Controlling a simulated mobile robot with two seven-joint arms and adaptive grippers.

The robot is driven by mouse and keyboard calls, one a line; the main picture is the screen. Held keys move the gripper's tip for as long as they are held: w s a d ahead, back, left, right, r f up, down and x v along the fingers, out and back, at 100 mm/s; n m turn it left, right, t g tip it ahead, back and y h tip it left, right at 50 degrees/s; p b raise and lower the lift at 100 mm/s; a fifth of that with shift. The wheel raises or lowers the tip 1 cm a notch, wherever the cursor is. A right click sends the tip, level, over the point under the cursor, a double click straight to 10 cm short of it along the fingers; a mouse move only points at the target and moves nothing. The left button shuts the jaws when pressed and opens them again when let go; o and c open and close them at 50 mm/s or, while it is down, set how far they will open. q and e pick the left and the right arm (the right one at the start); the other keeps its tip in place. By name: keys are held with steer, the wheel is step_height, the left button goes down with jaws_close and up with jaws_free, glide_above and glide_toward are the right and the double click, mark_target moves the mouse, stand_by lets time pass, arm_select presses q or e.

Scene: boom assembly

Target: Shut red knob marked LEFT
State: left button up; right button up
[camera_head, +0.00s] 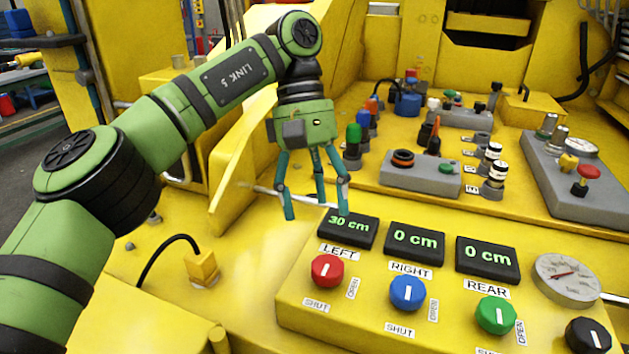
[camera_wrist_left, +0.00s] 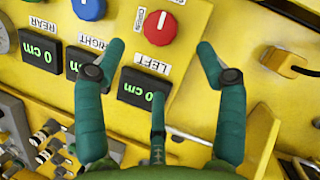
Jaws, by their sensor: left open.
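The red knob (camera_head: 327,271) sits on the yellow panel under the LEFT label (camera_head: 343,251) and a display (camera_head: 348,229) reading 30 cm. SHUT and OPEN labels lie below it and to its right. Its white mark is upright, tilted slightly. My left gripper (camera_head: 316,209) hangs above and behind the knob, fingers spread and empty. In the left wrist view the red knob (camera_wrist_left: 160,28) shows beyond the open fingertips (camera_wrist_left: 161,50), roughly centred between them, with no contact visible. My right gripper is not in view.
To the right are a blue knob (camera_head: 407,292) marked RIGHT, a green knob (camera_head: 496,315) under REAR and a black knob (camera_head: 588,336). The RIGHT and REAR displays read 0 cm. A dial gauge (camera_head: 566,280) is at the right. A yellow connector (camera_head: 202,266) with a black cable stands left.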

arm_select(q)
steer(key=shift+v, duration=1.3)
